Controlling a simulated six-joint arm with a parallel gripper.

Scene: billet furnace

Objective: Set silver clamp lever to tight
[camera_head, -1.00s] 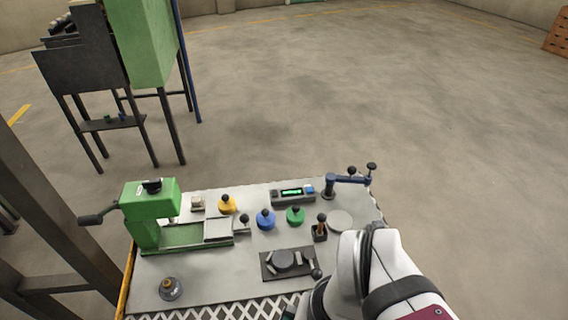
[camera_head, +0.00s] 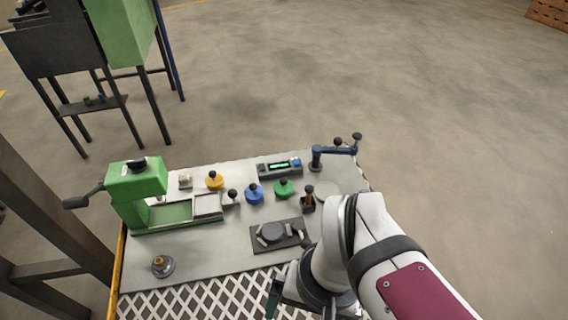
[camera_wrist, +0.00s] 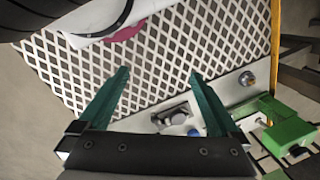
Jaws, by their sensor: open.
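A clamp fixture with a dark base plate (camera_head: 262,246) and a grey round part (camera_head: 271,232) sits near the middle of the table. A short lever with a dark knob (camera_head: 305,241) stands at its right side, partly against my arm. I cannot tell for sure that this is the silver clamp lever, nor its setting. In the wrist view the fixture (camera_wrist: 172,114) shows beyond and between the fingers, partly cut off by the gripper body. My gripper (camera_wrist: 158,73) has teal fingers spread apart with nothing between them. In the head view it (camera_head: 277,296) hangs over the lattice, apart from the fixture.
A green press (camera_head: 137,185) with a side handle stands at the left. Yellow (camera_head: 215,182), blue (camera_head: 254,195) and green (camera_head: 283,189) knobs sit behind the fixture. A blue crank (camera_head: 335,150) stands at the back right. A brass-topped knob (camera_head: 161,265) is front left. White lattice (camera_head: 190,300) lines the front.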

